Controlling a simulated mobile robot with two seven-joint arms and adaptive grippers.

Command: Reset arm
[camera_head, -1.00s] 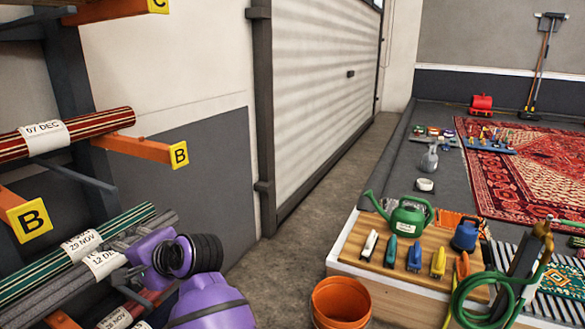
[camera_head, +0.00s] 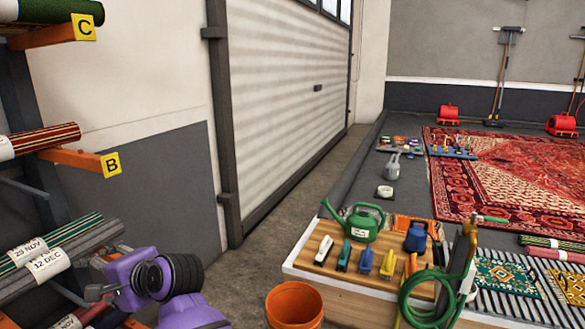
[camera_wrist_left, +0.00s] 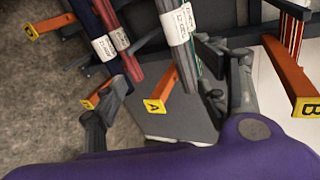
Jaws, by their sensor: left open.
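My left gripper (camera_head: 97,277) is at the lower left of the head view, on the purple arm. It is open, and nothing shows between its fingers. It is near the right ends of the rolled rugs on the rack, below the grey roll (camera_head: 83,243) tagged 12 DEC. In the left wrist view the two fingers of my left gripper (camera_wrist_left: 178,75) are spread wide, with rack arms and tagged rolls beyond them. I cannot tell the exact gap to the rolls. My right gripper is in neither view.
The rack holds a red striped roll (camera_head: 50,138) on orange arm B (camera_head: 85,160). An orange bucket (camera_head: 294,306) stands beside a wooden bench (camera_head: 318,276) with a green watering can (camera_head: 359,222). Bare floor lies between rack and bench. A red rug (camera_head: 500,185) lies at the back right.

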